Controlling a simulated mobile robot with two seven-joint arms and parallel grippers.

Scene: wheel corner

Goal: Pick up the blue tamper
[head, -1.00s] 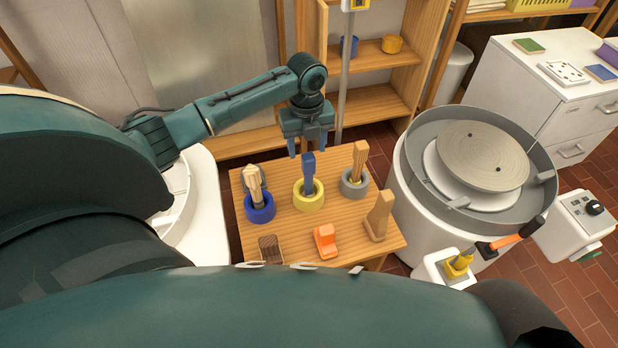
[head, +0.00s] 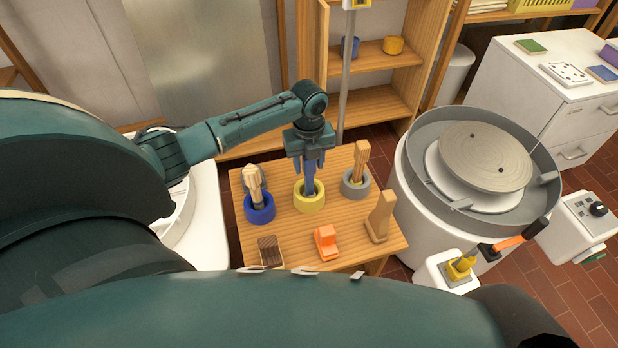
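The blue tamper (head: 309,186) stands upright in a yellow ring holder (head: 309,203) in the middle of the wooden table (head: 340,250). My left gripper (head: 308,167) points down over it. Its fingers are on either side of the upper handle and look open, with the gripper hiding the tamper's top. Whether the fingers touch the handle is hard to see. The tamper's lower end is hidden inside the holder. My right gripper is not in view.
A blue holder (head: 260,215) with a pale wooden tool stands left of the yellow one, and a grey holder (head: 356,190) with a wooden tool stands right. A potter's wheel (head: 484,156) is at right.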

